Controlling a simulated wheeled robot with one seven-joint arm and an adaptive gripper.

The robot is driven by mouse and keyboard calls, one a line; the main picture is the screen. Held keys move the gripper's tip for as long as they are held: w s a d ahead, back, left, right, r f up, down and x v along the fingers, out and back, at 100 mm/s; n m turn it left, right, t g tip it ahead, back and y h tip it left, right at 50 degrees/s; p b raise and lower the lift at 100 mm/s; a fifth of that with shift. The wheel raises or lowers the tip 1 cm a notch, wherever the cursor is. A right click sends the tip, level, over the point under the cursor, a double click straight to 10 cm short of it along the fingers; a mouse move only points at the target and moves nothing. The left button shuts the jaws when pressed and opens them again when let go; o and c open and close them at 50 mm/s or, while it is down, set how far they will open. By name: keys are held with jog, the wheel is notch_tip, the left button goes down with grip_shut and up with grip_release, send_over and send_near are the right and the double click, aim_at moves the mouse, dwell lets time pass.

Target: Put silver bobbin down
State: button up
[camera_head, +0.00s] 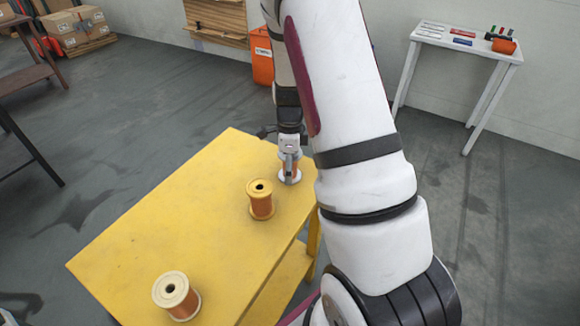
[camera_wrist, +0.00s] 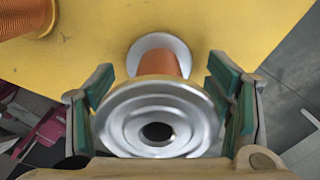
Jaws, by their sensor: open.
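The silver bobbin (camera_wrist: 150,115), with silver flanges and copper wire, sits between the fingers of my gripper (camera_wrist: 162,82) in the wrist view. My gripper is open, one finger on each side of the bobbin. The right finger is very close to the upper flange; I cannot tell if it touches. In the head view the bobbin's lower flange (camera_head: 290,177) shows at the far right part of the yellow table (camera_head: 150,235), under my gripper (camera_head: 289,160). The bobbin looks upright on the tabletop. My gripper hides its upper part there.
A yellowish bobbin (camera_head: 261,199) stands close by, nearer the table's middle. A cream-flanged bobbin (camera_head: 176,295) stands at the near end. The left part of the tabletop is clear. A white side table (camera_head: 465,45) with small items stands at the back right.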

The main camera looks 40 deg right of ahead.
notch_tip(320, 180, up, 12)
jog(key=s+a+r+n+t, duration=0.1)
jog(key=s+a+r+n, duration=0.2)
jog(key=a+r+n, duration=0.35)
jog(key=s+a+r+n+t, duration=0.1)
jog(key=s+a+r+n, duration=0.4)
jog(key=s+n, duration=0.4)
jog(key=s+a+r+n+t, duration=0.1)
jog(key=s+a+r+n, duration=0.4)
jog(key=s+a+n, duration=0.3)
jog(key=s+n, duration=0.2)
jog(key=n, duration=0.1)
jog(key=shift+s+r+t, duration=0.15)
jog(key=shift+s+t, duration=0.15)
jog(key=shift+a, duration=0.1)
